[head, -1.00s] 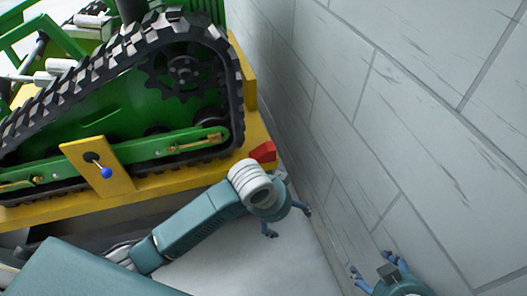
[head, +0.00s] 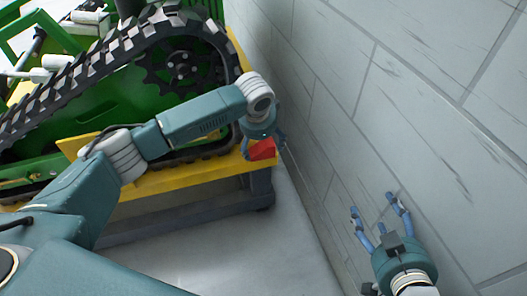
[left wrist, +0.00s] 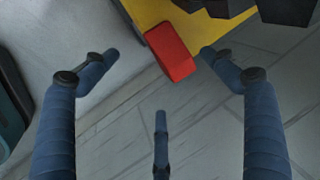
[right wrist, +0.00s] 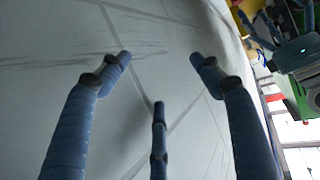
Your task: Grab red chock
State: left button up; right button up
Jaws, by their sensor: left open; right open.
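The red chock (head: 262,150) sits on the corner of the yellow platform (head: 190,181), beside the black track. In the left wrist view the red chock (left wrist: 170,52) lies at the platform's edge, between and beyond the open fingertips. My left gripper (head: 264,150) is open over the chock, with its fingers on either side of it; contact cannot be told. It also shows in the left wrist view (left wrist: 158,62), empty. My right gripper (head: 376,212) is open and empty near the wall, and it shows in the right wrist view (right wrist: 160,58).
A green tracked machine (head: 95,105) with a black track (head: 150,50) stands on the platform. A grey block wall (head: 400,110) rises close on the right. Grey floor (head: 235,240) is clear in front of the platform.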

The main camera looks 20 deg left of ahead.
aim_at(262, 150)
pick_arm(q)
jog(key=b+x, duration=0.1)
jog(key=x, duration=0.3)
jog(key=b+x, duration=0.1)
jog(key=shift+w+f+b, duration=0.25)
jog(key=shift+w+b, duration=0.05)
jog(key=shift+w, duration=0.1)
jog(key=shift+b+x, duration=0.55)
jog(key=shift+x, duration=0.5)
jog(key=shift+w+f, duration=0.1)
jog(key=c, duration=1.5)
pick_arm(e)
notch_tip(262, 150, up, 21)
jog(key=a+t+y, duration=0.2)
jog(key=t+y, duration=0.1)
jog(key=t, duration=0.7)
jog(key=shift+w+a+r+n+t+y, duration=0.2)
jog(key=shift+a+n+t+y, duration=0.1)
jog(key=shift+a, duration=0.1)
